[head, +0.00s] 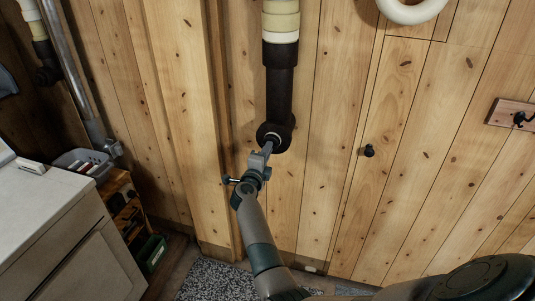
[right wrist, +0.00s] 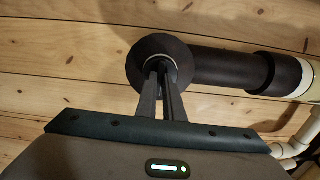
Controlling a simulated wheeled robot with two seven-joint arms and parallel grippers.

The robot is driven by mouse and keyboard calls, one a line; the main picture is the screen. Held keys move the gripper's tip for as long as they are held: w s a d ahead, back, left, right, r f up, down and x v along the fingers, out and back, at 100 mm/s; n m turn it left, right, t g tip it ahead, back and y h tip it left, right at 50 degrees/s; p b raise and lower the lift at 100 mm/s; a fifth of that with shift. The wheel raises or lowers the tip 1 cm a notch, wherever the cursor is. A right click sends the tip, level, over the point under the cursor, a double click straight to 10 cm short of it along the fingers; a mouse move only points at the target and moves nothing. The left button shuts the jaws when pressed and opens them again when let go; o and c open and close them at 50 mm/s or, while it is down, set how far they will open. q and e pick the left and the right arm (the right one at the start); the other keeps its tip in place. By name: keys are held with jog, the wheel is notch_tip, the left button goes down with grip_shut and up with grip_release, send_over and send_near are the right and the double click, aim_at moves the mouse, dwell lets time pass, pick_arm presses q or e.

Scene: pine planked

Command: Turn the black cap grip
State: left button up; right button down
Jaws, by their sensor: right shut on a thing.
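The black cap (head: 284,131) sits at the lower end of a vertical black pipe on the plank wall. It is round, with a pale ring at its middle. In the right wrist view the cap (right wrist: 140,58) shows as a dark disc with the pipe running off to the right. My right gripper (head: 270,146) reaches up from below, its fingers close together at the cap's centre. In the right wrist view the fingertips (right wrist: 159,66) are shut on the cap grip, which they mostly hide. My left gripper is not in view.
The black pipe (head: 280,95) joins a cream pipe above. A small black knob (head: 368,150) is on the wall to the right, with a hook board (head: 513,114) farther right. A white-topped cabinet (head: 45,205) and a grey basket (head: 82,160) stand at left.

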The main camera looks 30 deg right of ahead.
jog(key=shift+f+m+b, duration=0.1)
jog(key=shift+m+b, duration=1.15)
jog(key=shift+m, duration=1.65)
jog(key=c, duration=1.9)
grip_release()
jog(key=shift+o, duration=0.2)
